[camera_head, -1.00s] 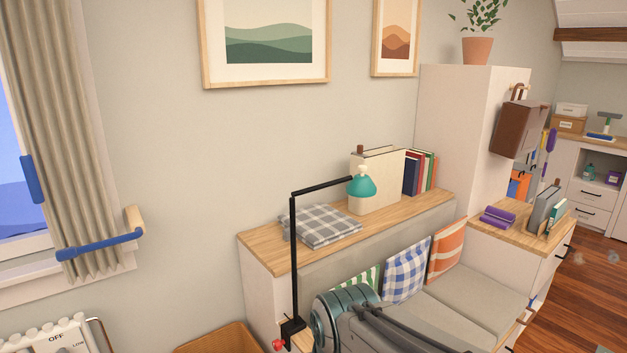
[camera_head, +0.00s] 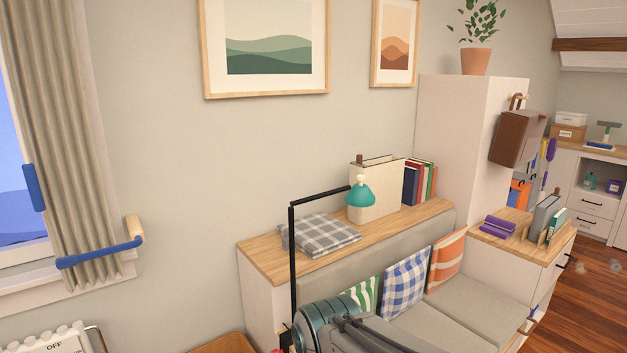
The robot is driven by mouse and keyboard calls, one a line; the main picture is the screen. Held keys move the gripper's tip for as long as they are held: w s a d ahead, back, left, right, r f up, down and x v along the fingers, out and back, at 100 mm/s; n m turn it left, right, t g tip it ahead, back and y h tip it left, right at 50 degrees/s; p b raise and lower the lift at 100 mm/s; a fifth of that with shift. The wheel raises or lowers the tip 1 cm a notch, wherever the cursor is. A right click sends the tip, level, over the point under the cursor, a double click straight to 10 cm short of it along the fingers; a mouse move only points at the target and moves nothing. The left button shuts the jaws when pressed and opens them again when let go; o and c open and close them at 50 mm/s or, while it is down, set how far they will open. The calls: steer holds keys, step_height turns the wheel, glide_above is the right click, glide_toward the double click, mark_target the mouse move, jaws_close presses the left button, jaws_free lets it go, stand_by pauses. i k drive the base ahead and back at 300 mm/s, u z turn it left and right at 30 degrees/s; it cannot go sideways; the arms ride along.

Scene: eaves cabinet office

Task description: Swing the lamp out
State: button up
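The lamp has a teal shade (camera_head: 360,193) with a pale top. It hangs at the end of a thin black arm (camera_head: 322,196). The arm runs level from a black upright post (camera_head: 293,255), which stands at the near left end of the bench unit. The shade is in front of a cream box file on the wooden shelf. Part of my own arm rises at the bottom middle and covers the foot of the post. My gripper does not show in this view, so its relation to the lamp cannot be seen.
A folded grey checked blanket (camera_head: 320,234) lies on the wooden shelf (camera_head: 268,262). Books (camera_head: 420,182) stand further right. Cushions (camera_head: 406,282) lean along the bench seat below. A curtain and a blue-handled rail (camera_head: 100,252) are at the left.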

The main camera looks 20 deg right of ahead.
mark_target(359, 195)
steer(key=u, duration=1.1)
steer(key=k, duration=1.75)
steer(key=z, duration=1)
steer(key=i, duration=1.65)
